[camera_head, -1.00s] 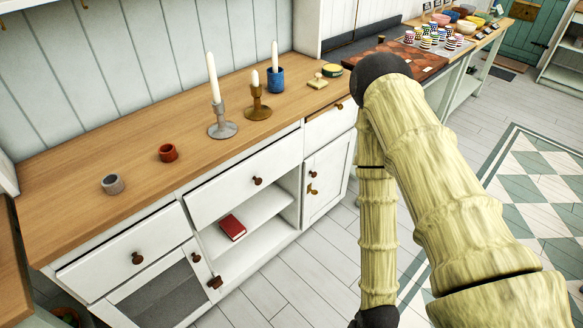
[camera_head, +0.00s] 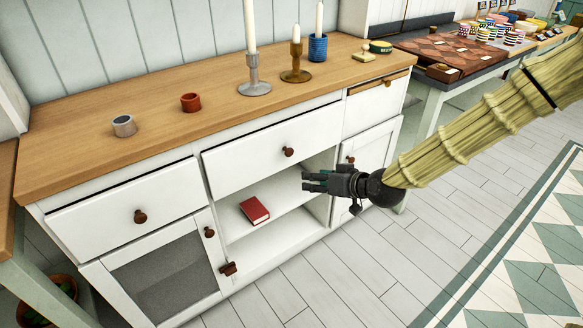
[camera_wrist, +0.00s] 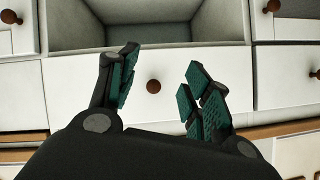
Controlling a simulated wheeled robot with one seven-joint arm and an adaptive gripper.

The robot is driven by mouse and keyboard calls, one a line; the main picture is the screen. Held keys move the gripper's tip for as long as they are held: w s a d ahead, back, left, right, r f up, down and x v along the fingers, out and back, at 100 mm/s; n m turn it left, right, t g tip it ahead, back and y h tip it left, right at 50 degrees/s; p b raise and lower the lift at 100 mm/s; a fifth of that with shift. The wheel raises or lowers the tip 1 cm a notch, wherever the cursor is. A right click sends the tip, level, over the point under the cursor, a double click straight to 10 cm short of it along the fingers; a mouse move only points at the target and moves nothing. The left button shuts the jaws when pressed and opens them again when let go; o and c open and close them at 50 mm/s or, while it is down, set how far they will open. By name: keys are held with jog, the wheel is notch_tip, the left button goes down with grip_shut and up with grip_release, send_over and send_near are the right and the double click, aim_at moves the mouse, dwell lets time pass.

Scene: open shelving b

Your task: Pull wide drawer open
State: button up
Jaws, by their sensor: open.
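The wide drawer (camera_head: 245,160) is the white middle drawer under the wooden counter, above an open shelf space. It looks shut or nearly so, with a thin dark line along its top edge. Its round brown knob (camera_head: 288,152) is at the middle of the front. My gripper (camera_head: 304,182) is open and empty, in front of the cabinet, a little below and right of the knob in the head view. In the wrist view, which looks upside down, the knob (camera_wrist: 153,86) shows between the two spread fingers (camera_wrist: 160,76), with no visible contact.
A red book (camera_head: 254,209) lies in the open shelf space below. A left drawer (camera_head: 110,222) and a right cupboard door (camera_head: 372,160) flank it. Candlesticks (camera_head: 255,88), a blue cup (camera_head: 318,47) and small pots (camera_head: 190,102) stand on the counter. The floor (camera_head: 400,260) in front is clear.

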jog(key=n+t+y+b, duration=0.1)
jog(key=b, duration=0.1)
send_near(291, 152)
jog(key=b+x, duration=0.1)
jog(key=x, duration=0.8)
jog(key=shift+w+a+f, duration=0.15)
jog(key=shift+w+f, duration=0.05)
